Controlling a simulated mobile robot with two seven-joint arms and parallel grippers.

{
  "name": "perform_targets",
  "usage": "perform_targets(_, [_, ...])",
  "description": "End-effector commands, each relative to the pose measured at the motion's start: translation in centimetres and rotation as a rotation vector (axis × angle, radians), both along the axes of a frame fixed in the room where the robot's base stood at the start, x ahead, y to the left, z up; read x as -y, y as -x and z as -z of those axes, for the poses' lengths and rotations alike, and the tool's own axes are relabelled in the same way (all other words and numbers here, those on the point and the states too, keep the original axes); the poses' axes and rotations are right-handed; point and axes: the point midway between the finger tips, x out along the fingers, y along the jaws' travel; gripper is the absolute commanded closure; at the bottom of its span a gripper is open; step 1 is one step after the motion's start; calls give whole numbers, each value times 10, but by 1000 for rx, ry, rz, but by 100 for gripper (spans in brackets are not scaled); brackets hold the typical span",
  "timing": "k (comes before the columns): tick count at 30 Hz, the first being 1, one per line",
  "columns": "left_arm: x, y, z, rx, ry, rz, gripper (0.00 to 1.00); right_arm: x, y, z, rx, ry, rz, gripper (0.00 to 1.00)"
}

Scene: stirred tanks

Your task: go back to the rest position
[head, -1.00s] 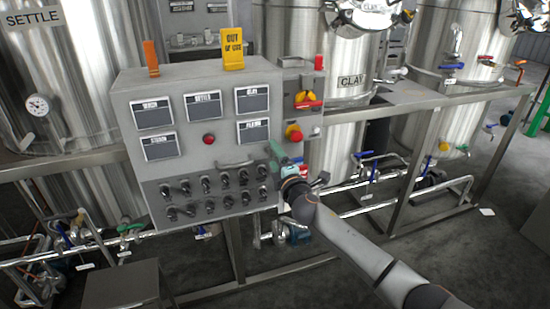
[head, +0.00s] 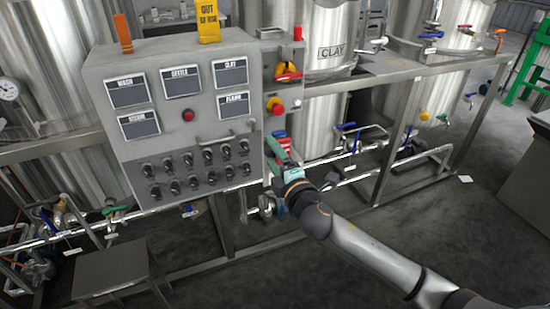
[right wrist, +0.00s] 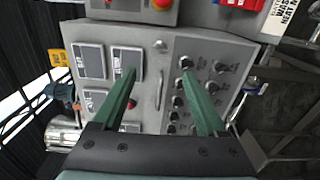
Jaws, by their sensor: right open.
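My right gripper (head: 276,148) has green fingers and is beside the right edge of the grey control panel (head: 190,125) in the head view. In the right wrist view its two fingers (right wrist: 157,82) are spread apart with nothing between them. The panel's face, its handle (right wrist: 162,85) and its black knobs (right wrist: 186,78) show beyond the fingers, apart from them. My left gripper is not in view.
A red button (head: 275,106) and a yellow-red switch (head: 287,70) sit on a side box above my right gripper. Steel tanks, one labelled CLAY (head: 325,30), stand behind a metal frame with pipes and valves. The floor (head: 400,225) at the right is open.

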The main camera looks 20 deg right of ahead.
Motion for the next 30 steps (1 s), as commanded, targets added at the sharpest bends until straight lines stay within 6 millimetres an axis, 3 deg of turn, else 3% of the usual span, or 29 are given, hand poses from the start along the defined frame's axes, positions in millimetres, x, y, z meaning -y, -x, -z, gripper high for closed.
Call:
perform_targets(5, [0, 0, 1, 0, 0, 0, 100, 1, 9, 0, 1, 2, 0, 25])
perform_targets(20, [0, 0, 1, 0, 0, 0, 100, 0, 10, 3, -7, -9, -2, 25])
perform_targets(23, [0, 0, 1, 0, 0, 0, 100, -5, 19, 26, -61, -76, -9, 25])
perform_targets(26, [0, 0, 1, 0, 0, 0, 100, -13, 41, 71, -168, -227, -16, 25])
perform_targets(30, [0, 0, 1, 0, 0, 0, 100, -28, 94, 148, -367, -536, 12, 25])
